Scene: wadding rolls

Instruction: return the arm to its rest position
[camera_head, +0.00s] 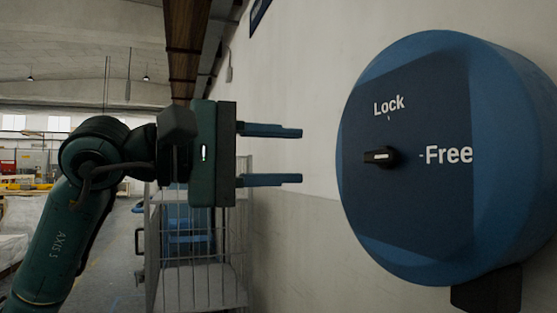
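My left arm comes in from the left with its gripper (302,156) pointing right. Its two blue fingers are apart, one above the other, with nothing between them. To the right is a large round blue device (430,230) on the wall, marked "Lock" at the top and "Free" at the right. Its small dark knob (380,156) has its white mark lying horizontal. The fingertips are clear of the knob, with a gap between them. My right gripper is not in view.
A wire cage cart (200,285) stands behind and below the gripper along the wall. The pale wall (300,225) runs behind the device. A dark block (487,290) sits under the device. A hall with floor space (105,265) opens at the left.

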